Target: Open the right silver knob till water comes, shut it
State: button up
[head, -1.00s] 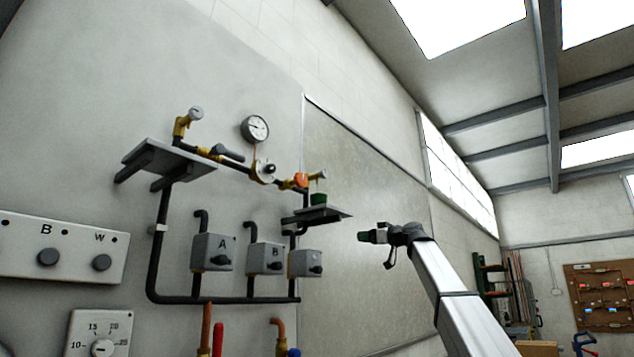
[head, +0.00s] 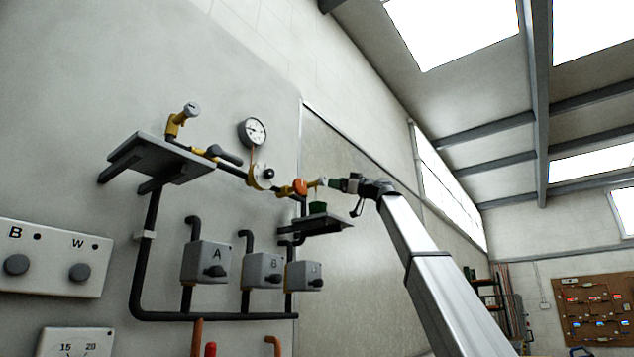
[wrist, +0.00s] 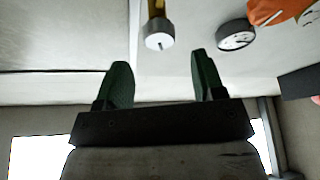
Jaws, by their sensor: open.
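The right silver knob (head: 322,181) sits at the right end of the pipe, on a brass fitting beside an orange part. In the wrist view the knob (wrist: 160,42) is a round silver cap with a dark mark, just beyond my fingertips and roughly in line with the space between them. My gripper (head: 335,184) has green fingers and is at the right of the knob, close to it. In the wrist view my gripper (wrist: 160,72) is open and empty. A green cup (head: 318,208) stands below the knob. I cannot tell whether water runs.
The cup is on a small grey shelf (head: 326,226). A left silver knob (head: 192,109) is above a larger shelf (head: 160,160). A round gauge (head: 252,132) is on the wall, and labelled valve boxes (head: 206,262) are below. Space right of the shelf is clear.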

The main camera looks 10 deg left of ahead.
aim_at(325, 181)
jog(key=x, duration=0.8)
jog(key=shift+w+a, duration=0.15)
jog(key=shift+a, duration=0.25)
jog(key=c, duration=0.9)
